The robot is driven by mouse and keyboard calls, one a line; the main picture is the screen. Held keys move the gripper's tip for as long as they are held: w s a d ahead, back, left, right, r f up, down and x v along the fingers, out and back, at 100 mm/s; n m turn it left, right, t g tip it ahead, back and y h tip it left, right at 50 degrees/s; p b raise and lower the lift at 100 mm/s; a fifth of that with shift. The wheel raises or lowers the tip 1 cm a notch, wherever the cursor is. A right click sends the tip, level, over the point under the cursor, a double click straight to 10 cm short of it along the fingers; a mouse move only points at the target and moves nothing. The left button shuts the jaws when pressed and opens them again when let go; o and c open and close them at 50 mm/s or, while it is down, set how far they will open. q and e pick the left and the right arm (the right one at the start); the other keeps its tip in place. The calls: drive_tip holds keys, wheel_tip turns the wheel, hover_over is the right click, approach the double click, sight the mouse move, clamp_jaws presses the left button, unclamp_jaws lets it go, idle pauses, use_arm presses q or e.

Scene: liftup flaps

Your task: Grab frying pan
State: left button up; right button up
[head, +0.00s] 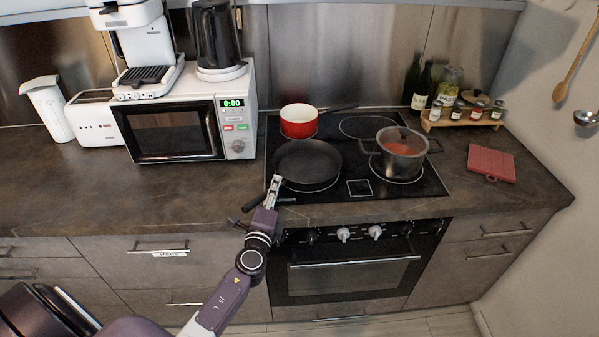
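The black frying pan (307,162) sits on the front left of the black cooktop (359,188). Its handle (254,203) points toward the front left, past the counter's front edge. My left gripper (274,187) is at the near side of the pan, over the handle, and covers part of it. The view does not show whether its fingers are apart, closed or touching the handle. My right gripper is not in view.
A red saucepan (299,121) stands behind the pan, and a steel pot (400,154) with a lid stands to the right. A white microwave (181,128) is to the left. Bottles and a spice rack (464,117) are at the back right. The counter (60,190) is clear at left.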

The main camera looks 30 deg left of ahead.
use_arm(q)
clamp_jaws()
drive_tip(key=shift+r, duration=0.15)
drive_tip(key=shift+r, duration=0.1)
